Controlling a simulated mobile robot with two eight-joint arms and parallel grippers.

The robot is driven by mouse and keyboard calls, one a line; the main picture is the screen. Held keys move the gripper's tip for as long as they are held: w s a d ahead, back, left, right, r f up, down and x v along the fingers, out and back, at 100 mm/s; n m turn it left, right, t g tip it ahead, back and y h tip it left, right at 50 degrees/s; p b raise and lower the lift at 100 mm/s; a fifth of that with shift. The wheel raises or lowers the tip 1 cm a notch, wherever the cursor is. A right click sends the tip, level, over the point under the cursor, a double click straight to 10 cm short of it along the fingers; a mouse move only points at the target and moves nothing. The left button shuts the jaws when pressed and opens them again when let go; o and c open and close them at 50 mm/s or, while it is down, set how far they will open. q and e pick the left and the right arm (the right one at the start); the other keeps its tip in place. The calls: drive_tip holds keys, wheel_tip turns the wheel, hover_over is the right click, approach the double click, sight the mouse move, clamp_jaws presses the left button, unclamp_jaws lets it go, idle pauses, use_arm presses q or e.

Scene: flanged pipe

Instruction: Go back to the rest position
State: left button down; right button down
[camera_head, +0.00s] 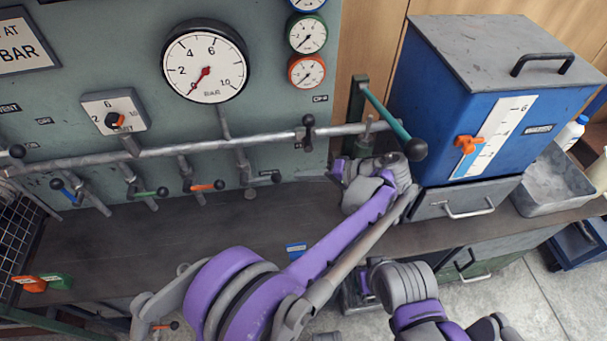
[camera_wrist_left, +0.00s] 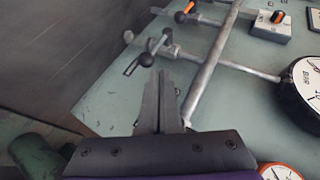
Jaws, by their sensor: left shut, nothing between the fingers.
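My left arm reaches up across the bench in the head view, with its wrist in front of the panel's right end. My left gripper (camera_head: 326,178) is small and partly hidden there; in the left wrist view its two grey fingers (camera_wrist_left: 163,78) are together and hold nothing. They point towards the grey pipe (camera_wrist_left: 212,68) and valves on the panel. The pipe (camera_head: 230,139) also runs across the head view. My right arm shows at the lower middle of the head view; its gripper (camera_head: 360,292) is mostly hidden, so its jaws cannot be made out.
The green-grey panel carries a large gauge (camera_head: 205,66) and several levers. A green lever with a black knob (camera_head: 416,149) juts out near my left wrist. A blue tank (camera_head: 465,110) stands right of it, beside a grey tray (camera_head: 553,183). The dark bench (camera_head: 190,240) is mostly clear.

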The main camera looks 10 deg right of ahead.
use_arm(q)
drive_tip(key=s+a+r+g+h+p, duration=0.1)
drive_tip(key=s+a+r+h+p, duration=0.15)
drive_tip(key=a, duration=0.65)
drive_tip(key=s+a+r+g+h+p, duration=0.2)
drive_tip(key=s+a+r+p, duration=0.1)
drive_tip(key=a, duration=0.6)
drive_tip(key=s+a+r+n+t+h+p, duration=0.1)
drive_tip(key=s+a+h+p, duration=0.2)
drive_tip(key=s, duration=0.5)
drive_tip(key=s+a+r+n+t+h+p, duration=0.1)
drive_tip(key=s+a+n+h+p, duration=0.1)
drive_tip(key=s+a, duration=0.3)
drive_tip(key=s+h+p, duration=0.1)
drive_tip(key=s, duration=0.3)
drive_tip(key=shift+r, duration=0.15)
